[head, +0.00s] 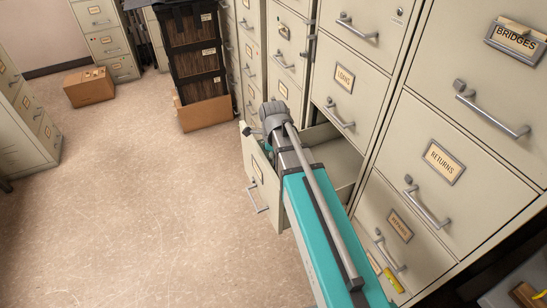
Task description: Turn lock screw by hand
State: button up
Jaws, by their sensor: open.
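My arm reaches from the bottom of the head view toward an open cabinet drawer (262,192). My gripper (252,131) is at its far end, above the drawer's front. It is small and mostly hidden behind the grey wrist, with only dark parts showing at its left; it is open. I cannot make out a lock screw for certain. A small round lock (399,11) shows on an upper drawer at the right, well away from my gripper. Small grey knobs sit beside several drawer handles, such as the one on the RETURNS drawer (408,180).
Closed beige drawers line the right, including BRIDGES (503,75) and LOANS (352,85). The open drawer juts into the aisle, its inside (338,160) partly behind my arm. A dark shelf unit (194,62) and a cardboard box (90,88) stand farther back.

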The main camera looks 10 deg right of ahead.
jog(key=shift+f, duration=0.1)
jog(key=shift+f+b, duration=0.95)
jog(key=shift+b, duration=0.1)
grip_shut()
jog(key=shift+n, duration=0.6)
jog(key=shift+c, duration=1.8)
grip_release()
jog(key=o, duration=0.5)
jog(key=shift+c, duration=0.2)
